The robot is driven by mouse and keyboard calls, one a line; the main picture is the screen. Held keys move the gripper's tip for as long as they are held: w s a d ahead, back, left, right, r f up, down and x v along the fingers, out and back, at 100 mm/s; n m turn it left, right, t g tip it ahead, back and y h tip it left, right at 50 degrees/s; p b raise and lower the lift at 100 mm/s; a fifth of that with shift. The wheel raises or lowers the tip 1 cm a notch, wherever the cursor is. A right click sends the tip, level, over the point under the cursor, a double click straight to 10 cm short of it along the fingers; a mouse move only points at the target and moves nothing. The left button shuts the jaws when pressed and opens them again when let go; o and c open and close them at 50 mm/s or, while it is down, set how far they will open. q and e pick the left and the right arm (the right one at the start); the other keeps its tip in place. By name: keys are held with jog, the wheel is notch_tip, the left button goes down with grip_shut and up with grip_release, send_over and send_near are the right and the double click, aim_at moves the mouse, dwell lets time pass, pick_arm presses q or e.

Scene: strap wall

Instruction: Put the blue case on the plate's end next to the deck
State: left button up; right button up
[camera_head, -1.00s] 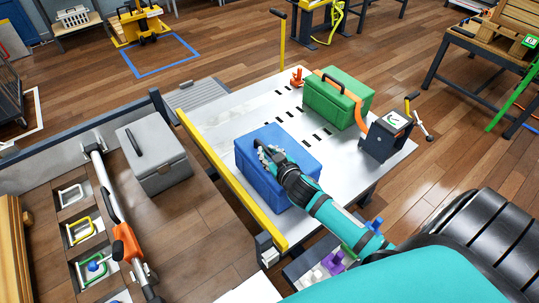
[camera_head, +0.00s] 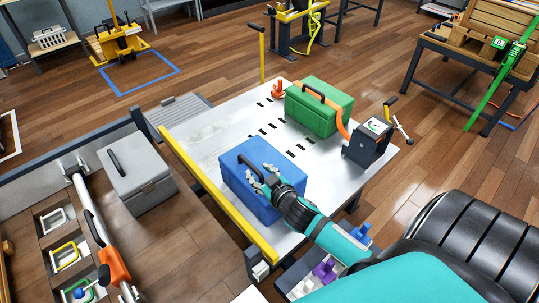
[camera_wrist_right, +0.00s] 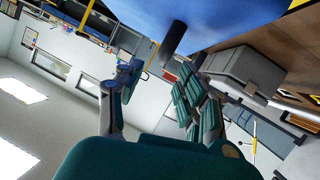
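The blue case (camera_head: 285,170) sits upright on the pale slotted plate (camera_head: 205,140), at the plate's end beside the yellow bar (camera_head: 215,195). Its dark handle (camera_head: 247,162) stands clear on the lid. My right gripper (camera_head: 262,180) is just right of the handle, over the lid, with its fingers spread. In the right wrist view the fingers (camera_wrist_right: 163,80) are apart and nothing is between them. The blue case (camera_wrist_right: 235,20) fills the top of that view, with the handle (camera_wrist_right: 173,38) just beyond the fingers. My left gripper is not in view.
A green case (camera_head: 320,112) with an orange strap stands at the plate's far side, near a dark box with a display (camera_head: 370,142). A grey case (camera_head: 138,175) stands on the wooden deck (camera_head: 180,235) left of the yellow bar. The plate's middle is clear.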

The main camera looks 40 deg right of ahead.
jog(key=d+v, duration=0.1)
jog(key=v, duration=0.6)
jog(key=shift+a, duration=0.5)
jog(key=shift+s, duration=0.1)
